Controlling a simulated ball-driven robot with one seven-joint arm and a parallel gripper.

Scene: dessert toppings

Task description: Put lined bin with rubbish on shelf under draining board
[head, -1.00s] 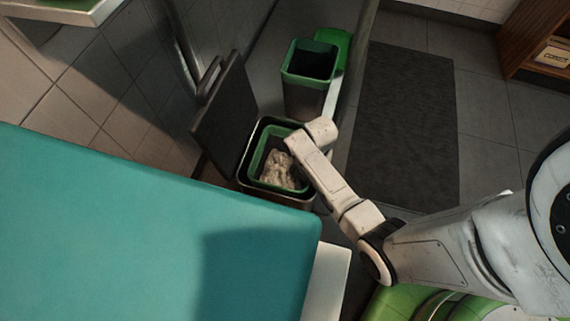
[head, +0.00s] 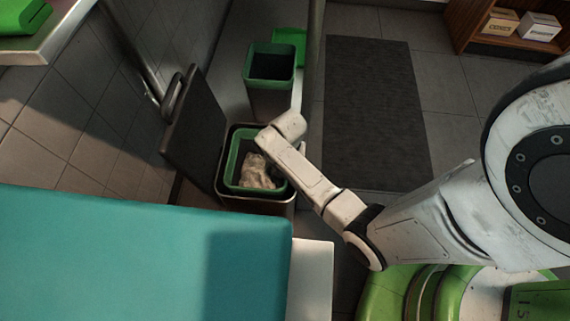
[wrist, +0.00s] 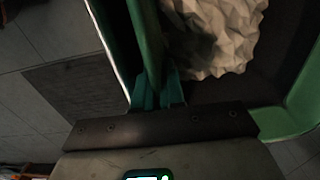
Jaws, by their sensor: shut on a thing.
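A green-rimmed inner bin (head: 238,160) holding pale crumpled rubbish (head: 260,172) sits inside a dark, square outer bin (head: 228,193). The outer bin's dark lid (head: 196,125) stands open on its left. My arm reaches to the bin's right side, and the fingers are hidden there in the head view. In the wrist view, my gripper (wrist: 159,90) has its teal fingers shut on the green bin wall (wrist: 146,35), with the rubbish (wrist: 215,38) just right of it. I cannot tell whether the inner bin is lifted. No draining board or shelf under it can be identified with certainty.
A second green-rimmed bin (head: 270,70) stands behind. A teal surface (head: 110,255) fills the lower left. A light ledge with a green item (head: 22,16) is at upper left. A dark mat (head: 375,110) and open floor lie right; a wooden shelf unit (head: 475,28) is farther back.

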